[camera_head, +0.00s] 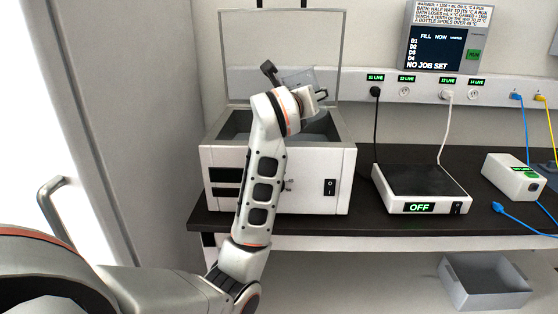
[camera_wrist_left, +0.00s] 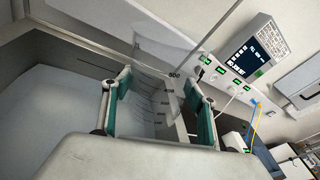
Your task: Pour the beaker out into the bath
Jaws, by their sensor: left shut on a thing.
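The bath (camera_head: 330,160) is a white box on the bench with its lid (camera_head: 280,50) raised at the back. My left gripper (camera_head: 318,93) is above the bath's opening and shut on a clear beaker (camera_head: 298,76). In the left wrist view the beaker (camera_wrist_left: 155,105) with its dark scale marks sits between the teal finger pads of the left gripper (camera_wrist_left: 162,103). The bath's basin (camera_wrist_left: 50,105) lies below and beside it. My wrist hides much of the beaker in the head view; its exact tilt and any liquid are hard to tell. My right gripper is not in view.
A flat plate device (camera_head: 425,185) reading OFF stands right of the bath. A small white box (camera_head: 513,178) and blue cables are farther right. A wall screen (camera_head: 442,48) reads "NO JOB SET". A grey bin (camera_head: 485,290) sits below the bench.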

